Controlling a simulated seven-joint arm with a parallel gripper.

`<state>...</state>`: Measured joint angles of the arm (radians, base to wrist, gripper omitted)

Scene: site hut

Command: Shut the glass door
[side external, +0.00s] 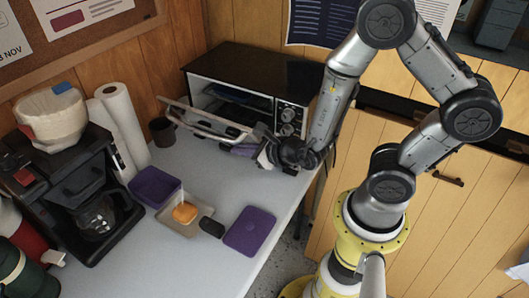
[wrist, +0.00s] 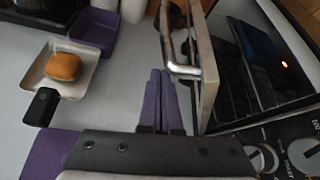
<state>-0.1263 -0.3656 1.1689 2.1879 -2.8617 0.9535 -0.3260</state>
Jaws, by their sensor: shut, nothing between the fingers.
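The toaster oven (side external: 250,75) stands at the back of the counter, and its glass door (side external: 212,122) hangs open toward the front. In the wrist view the door (wrist: 209,75) is seen nearly edge-on, with its metal handle (wrist: 183,70) on the outer side. My gripper (side external: 238,151) is at the door's right end, low and on its outer side. In the wrist view its purple fingers (wrist: 158,98) are together and empty, just beside the handle. I cannot tell whether they touch the door. A dark blue item (wrist: 252,45) lies inside the oven.
A tan tray (side external: 182,220) with a bun (side external: 185,212), a purple bin (side external: 155,187) and a purple mat (side external: 250,231) lie on the counter. A dark mug (side external: 162,131), paper towels (side external: 123,125) and a coffee maker (side external: 70,190) stand left. Oven knobs (side external: 288,121) are close to my gripper.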

